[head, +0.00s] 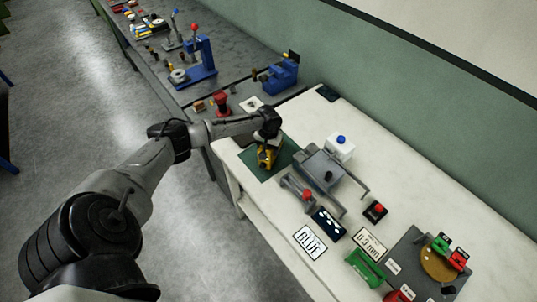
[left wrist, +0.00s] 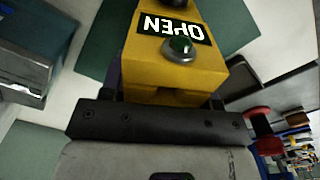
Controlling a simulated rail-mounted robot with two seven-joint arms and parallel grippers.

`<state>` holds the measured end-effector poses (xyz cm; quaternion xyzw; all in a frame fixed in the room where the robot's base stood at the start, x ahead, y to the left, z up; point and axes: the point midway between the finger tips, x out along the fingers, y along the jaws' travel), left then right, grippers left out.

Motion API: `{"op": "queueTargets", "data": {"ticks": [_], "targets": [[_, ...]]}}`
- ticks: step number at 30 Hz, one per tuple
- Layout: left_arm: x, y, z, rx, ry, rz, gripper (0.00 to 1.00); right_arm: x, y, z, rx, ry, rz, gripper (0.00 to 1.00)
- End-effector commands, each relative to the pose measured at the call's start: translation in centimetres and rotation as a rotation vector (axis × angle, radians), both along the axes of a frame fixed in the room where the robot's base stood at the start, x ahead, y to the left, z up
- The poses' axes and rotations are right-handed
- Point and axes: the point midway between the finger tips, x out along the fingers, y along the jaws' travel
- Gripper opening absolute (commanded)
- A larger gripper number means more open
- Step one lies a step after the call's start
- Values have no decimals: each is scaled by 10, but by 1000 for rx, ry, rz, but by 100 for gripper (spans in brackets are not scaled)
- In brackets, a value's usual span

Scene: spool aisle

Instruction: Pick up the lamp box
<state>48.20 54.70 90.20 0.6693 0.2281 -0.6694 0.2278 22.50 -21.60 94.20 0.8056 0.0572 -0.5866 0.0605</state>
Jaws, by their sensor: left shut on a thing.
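The yellow lamp box (head: 265,158) is at the green mat near the left end of the white table, partly hidden under my left gripper (head: 267,143). I cannot tell whether the box touches the mat. My right gripper is not in view.
The green mat (head: 285,150) lies under the box. A grey fixture with a handle (head: 322,168), a white box with a blue knob (head: 340,148) and a red-knobbed lever (head: 300,192) stand to the right. A grey bench with blue presses (head: 200,62) lies beyond.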

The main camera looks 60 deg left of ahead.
Motion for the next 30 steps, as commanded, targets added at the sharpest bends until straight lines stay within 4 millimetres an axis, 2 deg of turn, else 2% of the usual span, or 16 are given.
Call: {"op": "queueTargets", "data": {"ticks": [2,11,23,26,30], "targets": [[0,0,0,0,0,0,43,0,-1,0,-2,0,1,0],[0,0,0,0,0,0,14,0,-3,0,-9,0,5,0],[1,0,9,0,-2,0,14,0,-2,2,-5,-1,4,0],[1,1,20,0,-4,1,14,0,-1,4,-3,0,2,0],[1,1,46,1,-5,-1,14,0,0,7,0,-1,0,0]]}}
